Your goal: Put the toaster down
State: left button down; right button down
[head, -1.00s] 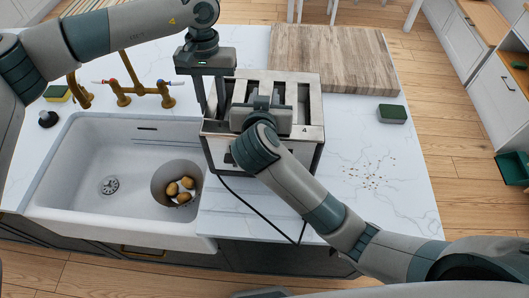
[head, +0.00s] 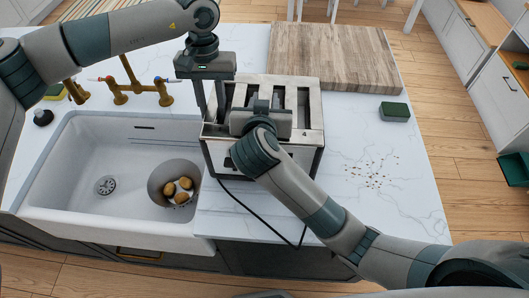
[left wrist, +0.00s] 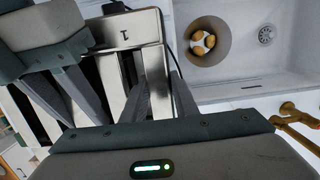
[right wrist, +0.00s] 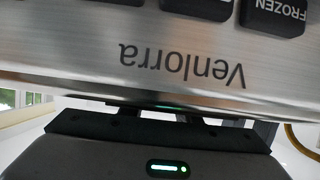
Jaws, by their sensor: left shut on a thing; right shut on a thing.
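The toaster (head: 309,112) is a silver, boxy one with long slots in its top, upright over the counter right of the sink. I cannot tell whether its base touches the counter. My left gripper (head: 211,102) is shut on its left end, with the fingers down around the end wall; the left wrist view shows them astride the toaster's metal edge (left wrist: 125,75). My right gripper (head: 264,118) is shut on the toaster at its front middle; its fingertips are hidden. The right wrist view shows the brushed front (right wrist: 180,60) with "Venlorra" and buttons close up.
The white sink (head: 90,150) lies left, with a round bin (head: 160,178) of potatoes. A wooden board (head: 340,50) is behind the toaster. A green sponge (head: 394,111) and crumbs (head: 370,175) lie right. The black cord (head: 262,220) hangs at the front edge.

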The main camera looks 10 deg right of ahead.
pick_arm(q)
jog(key=shift+w+a+f+b, duration=0.1)
jog(key=shift+w+f+b, duration=0.05)
jog(key=shift+f+b, duration=0.5)
pick_arm(e)
jog(key=shift+d+f, duration=0.15)
jog(key=shift+f, duration=0.55)
pick_arm(q)
jog(key=c, duration=1.7)
grip_release()
jog(key=shift+f, duration=0.1)
pick_arm(e)
jog(key=c, duration=1.6)
grip_release()
jog(key=shift+f, duration=0.15)
pick_arm(q)
jog(key=o, duration=0.3)
pick_arm(e)
jog(key=shift+o, duration=1.3)
jog(key=shift+s, duration=0.1)
pick_arm(q)
jog(key=shift+s, duration=0.25)
pick_arm(e)
jog(key=shift+s, duration=0.1)
